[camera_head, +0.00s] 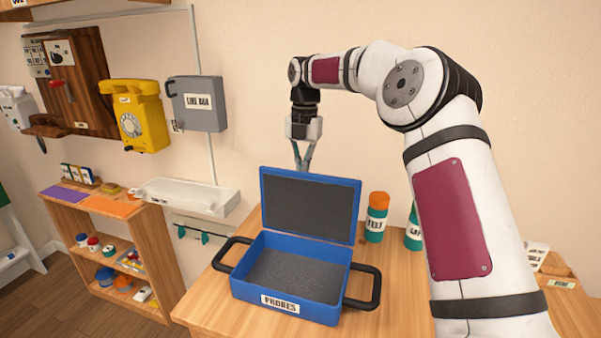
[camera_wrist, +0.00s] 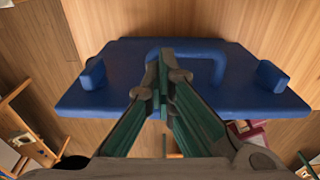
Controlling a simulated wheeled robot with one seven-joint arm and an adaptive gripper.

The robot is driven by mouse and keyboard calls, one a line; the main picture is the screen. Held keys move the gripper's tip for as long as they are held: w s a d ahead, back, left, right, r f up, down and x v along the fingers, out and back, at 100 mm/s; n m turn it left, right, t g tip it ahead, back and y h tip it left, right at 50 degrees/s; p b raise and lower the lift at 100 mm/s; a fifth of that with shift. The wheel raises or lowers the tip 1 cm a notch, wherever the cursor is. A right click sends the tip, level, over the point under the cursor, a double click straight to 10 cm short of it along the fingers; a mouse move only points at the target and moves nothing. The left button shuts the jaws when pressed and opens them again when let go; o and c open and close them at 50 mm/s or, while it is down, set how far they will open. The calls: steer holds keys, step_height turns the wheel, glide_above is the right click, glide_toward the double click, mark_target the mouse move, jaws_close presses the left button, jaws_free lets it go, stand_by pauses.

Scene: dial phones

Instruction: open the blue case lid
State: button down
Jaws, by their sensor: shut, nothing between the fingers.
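The blue case (camera_head: 290,283), labelled PROBES, stands on the wooden table with a black handle at each side. Its lid (camera_head: 310,205) stands up and open at the back, showing a dark lining. The case's inside looks empty apart from dark grey foam. My gripper (camera_head: 303,165) is shut and empty, pointing down just behind the lid's top edge. In the wrist view the blue lid (camera_wrist: 105,95) lies close below my gripper (camera_wrist: 163,110), which hides part of its blue handle (camera_wrist: 218,65). I cannot tell whether the fingers touch it.
A bottle with an orange cap (camera_head: 377,218) and a green one (camera_head: 413,230) stand right of the lid. A yellow phone (camera_head: 133,115) and a grey box (camera_head: 197,103) hang on the wall. A white tray (camera_head: 187,196) sits at left. The table front (camera_head: 240,315) is clear.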

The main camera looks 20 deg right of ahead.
steer(key=shift+a+f, duration=0.15)
steer(key=shift+f, duration=0.1)
step_height(320, 180, up, 12)
steer(key=w+d+f, duration=0.1)
steer(key=s+a+r+m+t+h+p, duration=0.1)
steer(key=s+a+r+m, duration=0.2)
steer(key=s+r, duration=0.15)
steer(key=s+a+r+m+h, duration=0.1)
steer(key=s+a+r+m, duration=0.1)
steer(key=s+r+m, duration=0.3)
steer(key=s+r+m+t+p, duration=0.2)
steer(key=s+r+m, duration=0.15)
steer(key=s, duration=0.65)
steer(key=s+d+f+m, duration=0.1)
steer(key=s+f+m, duration=0.3)
steer(key=s, duration=0.5)
steer(key=s+d+f+m+t+y+p, duration=0.1)
steer(key=s+f+m, duration=0.4)
steer(key=s+m, duration=0.2)
steer(key=s+f+m+t+p, duration=0.1)
steer(key=s+f+m, duration=0.4)
steer(key=s, duration=0.6)
steer(key=shift+d+m, duration=0.4)
steer(key=shift+m, duration=0.35)
